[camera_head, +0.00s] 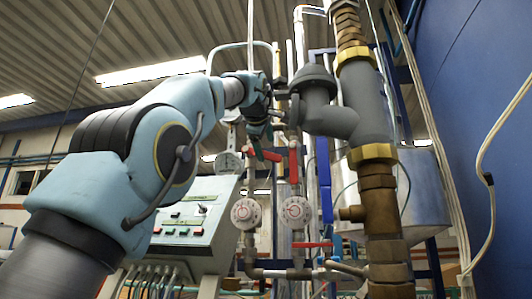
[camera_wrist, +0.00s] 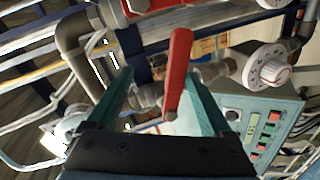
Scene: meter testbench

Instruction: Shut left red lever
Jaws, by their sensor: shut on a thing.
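The left red lever (camera_head: 266,154) sits on the left pipe, just below my gripper (camera_head: 258,138) in the head view. In the wrist view the red lever (camera_wrist: 178,72) stands between the two teal fingers of my gripper (camera_wrist: 158,78), its rounded end towards the palm. The fingers are shut on the lever. The exact contact on each side is hard to see. A second red lever (camera_head: 293,165) hangs upright on the pipe to the right.
Round white meters (camera_head: 245,213) and (camera_head: 295,211) sit below the levers. Another red lever (camera_head: 312,245) is lower down. A control panel (camera_head: 190,218) stands left. A thick grey and brass pipe (camera_head: 370,110) rises close on the right.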

